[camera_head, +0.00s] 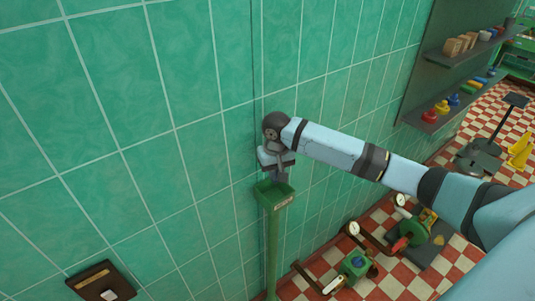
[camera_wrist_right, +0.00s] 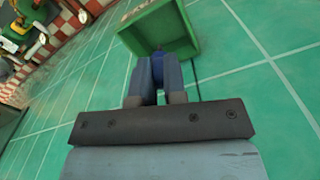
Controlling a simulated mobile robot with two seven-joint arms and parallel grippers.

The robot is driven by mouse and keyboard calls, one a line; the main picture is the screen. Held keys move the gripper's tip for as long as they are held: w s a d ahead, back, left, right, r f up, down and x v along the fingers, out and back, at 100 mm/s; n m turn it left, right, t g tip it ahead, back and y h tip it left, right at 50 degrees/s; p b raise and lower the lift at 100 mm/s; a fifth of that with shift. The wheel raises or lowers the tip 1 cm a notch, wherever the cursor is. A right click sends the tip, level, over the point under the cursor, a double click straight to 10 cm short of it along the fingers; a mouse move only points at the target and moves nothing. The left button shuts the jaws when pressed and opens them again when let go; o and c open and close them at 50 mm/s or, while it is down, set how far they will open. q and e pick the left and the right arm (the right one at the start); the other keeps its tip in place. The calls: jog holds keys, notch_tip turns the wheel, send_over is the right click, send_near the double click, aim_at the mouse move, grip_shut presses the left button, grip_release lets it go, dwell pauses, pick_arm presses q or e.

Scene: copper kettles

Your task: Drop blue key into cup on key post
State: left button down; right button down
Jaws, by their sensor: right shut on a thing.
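A green post (camera_head: 272,245) stands by the green tiled wall with a green open cup (camera_head: 283,201) on its top. My right gripper (camera_head: 278,178) is just above the cup, pointing down. In the right wrist view the gripper's fingers (camera_wrist_right: 159,65) are close together at the mouth of the cup (camera_wrist_right: 185,25). A small piece of the blue key (camera_wrist_right: 158,57) shows between the fingertips; the rest of it is hidden by them. The right gripper is shut on it. My left gripper is not in view.
A dark wall panel (camera_head: 101,282) is at the lower left. Shelves (camera_head: 455,105) with colored items are at the upper right. Green valves with gauges (camera_head: 357,264) stand on the red and white checked floor at the lower right. The wall around the cup is bare.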

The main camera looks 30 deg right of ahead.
jog(key=shift+w+d+r, duration=0.25)
jog(key=shift+w, duration=0.2)
jog(key=shift+w+d+r, duration=0.2)
jog(key=shift+w, duration=0.25)
jog(key=shift+s+f, duration=0.2)
jog(key=shift+f, duration=0.35)
jog(key=shift+w+f, duration=0.1)
jog(key=shift+f, duration=1.3)
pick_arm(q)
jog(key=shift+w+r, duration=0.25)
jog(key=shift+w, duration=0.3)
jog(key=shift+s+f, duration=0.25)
pick_arm(e)
jog(key=shift+f, duration=0.15)
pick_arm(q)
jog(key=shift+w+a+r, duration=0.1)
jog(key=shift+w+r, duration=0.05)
pick_arm(e)
jog(key=shift+f, duration=0.7)
jog(key=shift+f, duration=0.7)
jog(key=c, duration=1.1)
grip_release()
